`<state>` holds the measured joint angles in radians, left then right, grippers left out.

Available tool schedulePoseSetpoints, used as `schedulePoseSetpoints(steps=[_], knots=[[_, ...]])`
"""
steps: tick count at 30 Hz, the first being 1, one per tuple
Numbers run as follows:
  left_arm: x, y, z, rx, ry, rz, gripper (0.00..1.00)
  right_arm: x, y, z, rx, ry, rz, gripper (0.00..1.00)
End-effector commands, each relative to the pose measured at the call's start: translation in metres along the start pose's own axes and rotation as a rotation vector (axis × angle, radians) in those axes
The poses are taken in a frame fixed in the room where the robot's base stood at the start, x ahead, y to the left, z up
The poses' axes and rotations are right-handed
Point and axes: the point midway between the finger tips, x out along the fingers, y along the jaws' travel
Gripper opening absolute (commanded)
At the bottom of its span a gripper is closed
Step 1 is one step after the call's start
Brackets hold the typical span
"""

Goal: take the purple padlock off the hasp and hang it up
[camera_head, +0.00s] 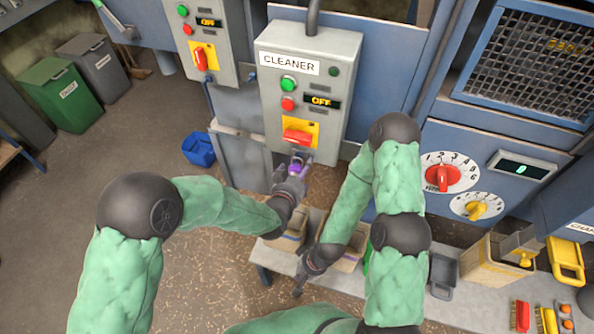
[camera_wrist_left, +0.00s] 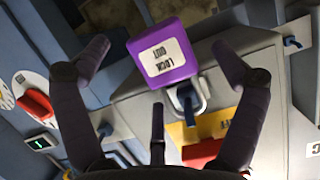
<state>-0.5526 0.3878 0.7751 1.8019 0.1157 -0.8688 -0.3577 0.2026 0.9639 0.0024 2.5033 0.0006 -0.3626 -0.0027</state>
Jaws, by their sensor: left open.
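The purple padlock (camera_wrist_left: 163,55), with a white "LOCK OUT" label, hangs by its grey shackle (camera_wrist_left: 187,97) at a dark blue hasp below the red switch handle (camera_head: 298,135) of the CLEANER box. In the head view the padlock (camera_head: 297,167) is small and partly covered by my left gripper (camera_head: 293,177). In the left wrist view, which is upside down, my left gripper (camera_wrist_left: 163,62) is open, its fingers on either side of the padlock with gaps. My right gripper (camera_head: 298,288) points down near the bench, well below the padlock; its finger opening is unclear.
Dark blue pegs stick out from the box sides, one at the left of the CLEANER box (camera_head: 251,76). A second switch box (camera_head: 201,40) stands left of it. The bench (camera_head: 450,308) below holds bins and brushes. A blue bin (camera_head: 199,149) stands on the floor.

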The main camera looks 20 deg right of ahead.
Motion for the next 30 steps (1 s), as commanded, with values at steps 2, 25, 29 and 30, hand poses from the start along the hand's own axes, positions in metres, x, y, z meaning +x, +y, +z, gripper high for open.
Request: schedulePoseSetpoints(steps=[2, 25, 29, 30], knots=[[0.000, 0.000, 0.000, 0.000, 0.000, 0.000, 0.95, 0.000, 0.000, 0.000, 0.000, 0.000, 0.000, 0.00], [-0.004, 0.000, -0.011, 0.000, 0.002, 0.000, 0.27, -0.005, -0.002, 0.000, 0.000, 0.000, 0.000, 0.00], [-0.014, 0.000, -0.012, 0.001, -0.002, 0.000, 0.27, -0.009, -0.003, 0.000, 0.000, 0.000, 0.000, 0.00], [-0.020, 0.000, -0.011, 0.001, -0.001, 0.000, 0.27, -0.010, -0.004, 0.000, 0.000, 0.000, 0.000, 0.00]])
